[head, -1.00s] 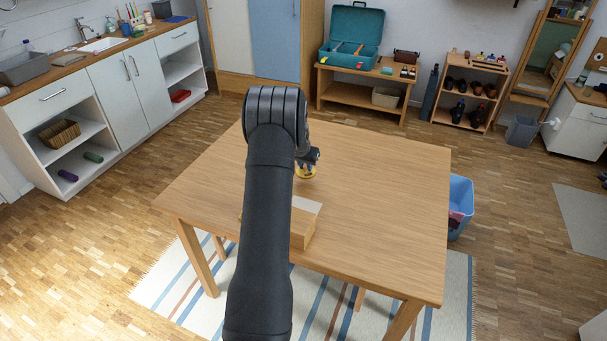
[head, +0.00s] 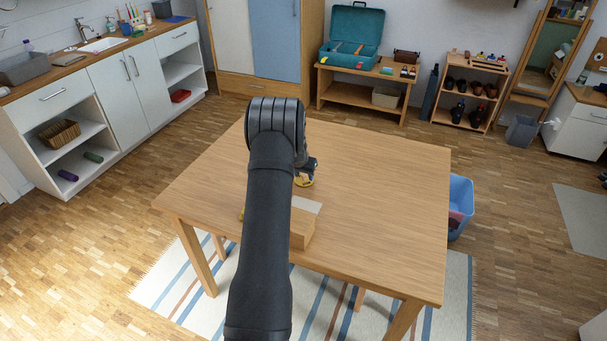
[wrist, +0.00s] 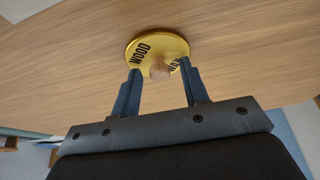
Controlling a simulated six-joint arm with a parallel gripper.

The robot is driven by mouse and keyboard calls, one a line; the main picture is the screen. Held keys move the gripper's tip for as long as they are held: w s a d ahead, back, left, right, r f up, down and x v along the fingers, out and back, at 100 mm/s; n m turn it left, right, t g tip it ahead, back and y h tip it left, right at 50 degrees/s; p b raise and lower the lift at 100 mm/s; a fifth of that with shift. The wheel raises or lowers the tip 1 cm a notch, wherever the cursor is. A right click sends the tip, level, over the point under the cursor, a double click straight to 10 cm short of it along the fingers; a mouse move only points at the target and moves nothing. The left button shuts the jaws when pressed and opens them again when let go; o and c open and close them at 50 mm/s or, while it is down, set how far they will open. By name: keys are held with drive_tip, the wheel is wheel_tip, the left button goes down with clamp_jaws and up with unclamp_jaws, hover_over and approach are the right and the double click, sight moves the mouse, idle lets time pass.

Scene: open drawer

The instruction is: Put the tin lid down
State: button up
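The tin lid (wrist: 145,43) is a round yellow disc with dark lettering and a light wooden knob (wrist: 160,69) at its middle. In the head view, part of the lid (head: 304,183) shows just right of my arm, low at the tabletop. My gripper (wrist: 160,68) is open, with one finger on each side of the knob and a visible gap to it on both sides. The fingertips overlap the lid's face in the wrist view. The lid looks flat on the table, but the contact underneath is hidden.
The wooden table (head: 385,200) is clear on its right side. A small wooden box (head: 303,232) with a pale top stands near the front edge, partly hidden by my arm. A blue bin (head: 460,205) stands on the floor at the table's right.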

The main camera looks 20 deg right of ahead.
drive_tip(key=shift+r, duration=0.1)
drive_tip(key=v, duration=1.2)
drive_tip(key=x, duration=1.2)
drive_tip(key=shift+r, duration=1.2)
drive_tip(key=shift+f, duration=0.1)
